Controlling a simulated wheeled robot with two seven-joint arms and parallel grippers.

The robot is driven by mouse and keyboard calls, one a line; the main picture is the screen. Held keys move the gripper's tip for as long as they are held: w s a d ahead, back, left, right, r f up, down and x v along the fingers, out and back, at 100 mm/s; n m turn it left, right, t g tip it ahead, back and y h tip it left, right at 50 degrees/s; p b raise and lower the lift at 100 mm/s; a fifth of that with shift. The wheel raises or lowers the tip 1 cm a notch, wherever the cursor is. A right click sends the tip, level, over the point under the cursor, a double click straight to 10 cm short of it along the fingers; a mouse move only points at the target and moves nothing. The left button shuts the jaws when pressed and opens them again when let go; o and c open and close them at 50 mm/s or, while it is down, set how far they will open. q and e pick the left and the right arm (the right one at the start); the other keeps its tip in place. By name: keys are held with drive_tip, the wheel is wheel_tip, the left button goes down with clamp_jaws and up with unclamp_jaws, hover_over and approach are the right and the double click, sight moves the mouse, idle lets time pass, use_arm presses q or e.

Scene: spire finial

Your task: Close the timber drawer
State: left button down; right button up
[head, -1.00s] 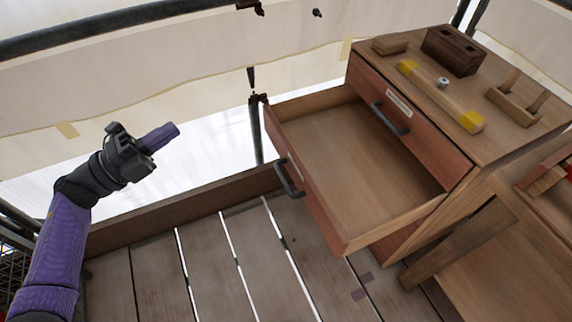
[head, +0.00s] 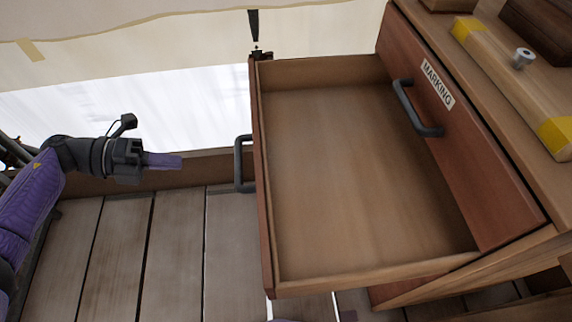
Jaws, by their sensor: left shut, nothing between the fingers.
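The timber drawer (head: 365,190) is pulled far out of the wooden cabinet (head: 545,215), and its inside is empty. Its front panel (head: 262,190) faces left and carries a dark bar handle (head: 239,165). My left gripper (head: 178,161) is shut and empty, its purple fingers pointing right toward the handle. It is a short gap to the left of the handle and does not touch it. My right gripper is not in view.
A closed drawer marked "MARKING" (head: 450,110) with a dark handle (head: 415,108) sits above the open one. A yellow-ended wooden bar (head: 510,80) lies on the cabinet top. Plank flooring (head: 120,250) is clear beside the drawer.

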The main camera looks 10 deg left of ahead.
sight(241, 166)
use_arm(q)
drive_tip(key=b+x, duration=0.2)
drive_tip(key=x, duration=1)
drive_tip(key=shift+w+d+b, duration=0.15)
drive_tip(key=shift+d+b, duration=0.25)
drive_tip(key=shift+w+d+r, duration=0.15)
drive_tip(key=shift+d+r, duration=0.05)
drive_tip(key=shift+d, duration=0.3)
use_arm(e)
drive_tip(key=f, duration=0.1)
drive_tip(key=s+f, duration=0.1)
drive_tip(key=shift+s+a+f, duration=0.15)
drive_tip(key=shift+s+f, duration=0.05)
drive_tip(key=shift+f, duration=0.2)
use_arm(q)
drive_tip(key=shift+d, duration=0.1)
